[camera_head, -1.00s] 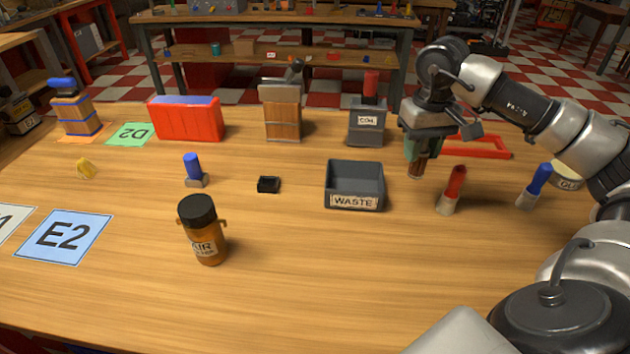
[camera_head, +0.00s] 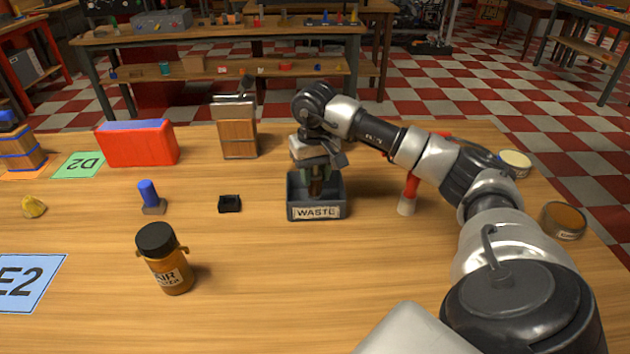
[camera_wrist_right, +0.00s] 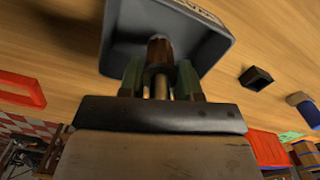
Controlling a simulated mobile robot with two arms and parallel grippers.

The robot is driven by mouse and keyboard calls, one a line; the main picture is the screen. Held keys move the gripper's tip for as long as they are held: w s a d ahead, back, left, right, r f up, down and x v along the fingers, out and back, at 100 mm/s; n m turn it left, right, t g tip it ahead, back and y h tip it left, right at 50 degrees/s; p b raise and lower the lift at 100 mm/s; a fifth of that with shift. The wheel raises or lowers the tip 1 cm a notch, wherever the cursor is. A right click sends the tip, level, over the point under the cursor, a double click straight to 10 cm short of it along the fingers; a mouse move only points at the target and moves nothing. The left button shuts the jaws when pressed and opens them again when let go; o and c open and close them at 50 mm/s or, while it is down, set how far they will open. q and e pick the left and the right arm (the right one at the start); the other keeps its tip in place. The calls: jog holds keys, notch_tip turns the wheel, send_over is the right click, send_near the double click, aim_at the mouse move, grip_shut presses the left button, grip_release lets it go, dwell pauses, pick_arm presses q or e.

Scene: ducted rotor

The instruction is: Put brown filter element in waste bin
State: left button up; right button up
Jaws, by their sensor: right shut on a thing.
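The waste bin (camera_head: 316,212) is a dark grey open box with a WASTE label, standing on the wooden table. My right gripper (camera_head: 317,184) points down over it and is shut on the brown filter element (camera_wrist_right: 159,50). In the right wrist view the green-padded fingers of my right gripper (camera_wrist_right: 160,80) close around the brown cylinder, whose end is over the bin's interior (camera_wrist_right: 122,45). Whether the element touches the bin floor I cannot tell. My left gripper is not in view.
An amber jar with a black lid (camera_head: 165,260) stands front left of the bin. A small black box (camera_head: 229,204) and a blue-handled piece (camera_head: 150,197) lie to the left. A red-handled piece (camera_head: 409,192) stands close right of the bin. The front middle of the table is clear.

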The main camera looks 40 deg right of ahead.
notch_tip(320, 180, down, 3)
jog(key=shift+r, duration=0.2)
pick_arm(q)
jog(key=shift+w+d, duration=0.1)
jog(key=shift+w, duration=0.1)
pick_arm(e)
jog(key=shift+f, duration=0.1)
jog(key=o, duration=0.9)
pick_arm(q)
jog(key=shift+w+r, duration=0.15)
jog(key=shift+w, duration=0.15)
pick_arm(e)
jog(key=shift+r, duration=0.35)
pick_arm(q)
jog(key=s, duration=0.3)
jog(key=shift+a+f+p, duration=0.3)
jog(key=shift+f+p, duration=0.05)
pick_arm(e)
notch_tip(320, 180, up, 12)
jog(key=shift+f, duration=0.15)
